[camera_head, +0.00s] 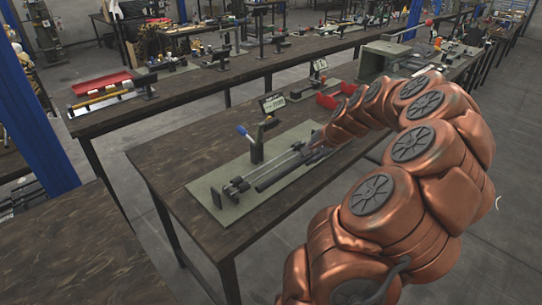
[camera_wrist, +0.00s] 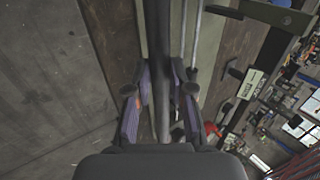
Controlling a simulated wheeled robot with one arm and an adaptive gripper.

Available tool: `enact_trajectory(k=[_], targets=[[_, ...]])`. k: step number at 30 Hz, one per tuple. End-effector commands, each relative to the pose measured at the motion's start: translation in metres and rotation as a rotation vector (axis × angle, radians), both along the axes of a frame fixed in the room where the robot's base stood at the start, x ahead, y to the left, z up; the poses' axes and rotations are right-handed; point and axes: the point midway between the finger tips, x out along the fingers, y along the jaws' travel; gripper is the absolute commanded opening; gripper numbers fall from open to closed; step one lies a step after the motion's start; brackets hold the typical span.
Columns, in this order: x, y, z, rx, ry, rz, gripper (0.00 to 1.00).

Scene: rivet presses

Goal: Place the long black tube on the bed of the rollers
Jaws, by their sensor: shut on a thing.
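The long black tube (camera_wrist: 157,35) runs upright through the wrist view between my fingers. My gripper (camera_wrist: 160,98) is shut on it, one finger on each side. In the head view my gripper (camera_head: 318,147) is over the green-grey base plate, and the tube (camera_head: 278,178) stretches from it toward the near left. The roller bed, with two thin pale rods (camera_head: 270,163), lies beside the tube and roughly parallel to it. The rods (camera_wrist: 190,45) show just right of the tube in the wrist view. I cannot tell whether the tube touches the plate.
The base plate (camera_head: 217,182) lies on a dark wooden table (camera_head: 165,165). A blue-handled lever (camera_head: 248,135) and a small display (camera_head: 272,103) stand behind the rods. The table's left part is clear. My copper arm hides its right side.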

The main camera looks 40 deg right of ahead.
Motion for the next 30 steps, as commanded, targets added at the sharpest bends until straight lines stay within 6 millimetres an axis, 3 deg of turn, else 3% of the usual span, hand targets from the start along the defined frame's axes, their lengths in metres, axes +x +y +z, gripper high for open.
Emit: enact_trajectory(k=[9, 15, 23, 30], targets=[[0.065, 0.022, -0.003, -0.001, 0.001, -0.001, 0.0], [0.098, 0.034, -0.008, 0.002, 0.002, 0.001, 0.0], [0.11, 0.038, -0.013, 0.0, -0.001, -0.002, 0.0], [0.109, 0.038, -0.038, 0.003, 0.002, -0.002, 0.0]])
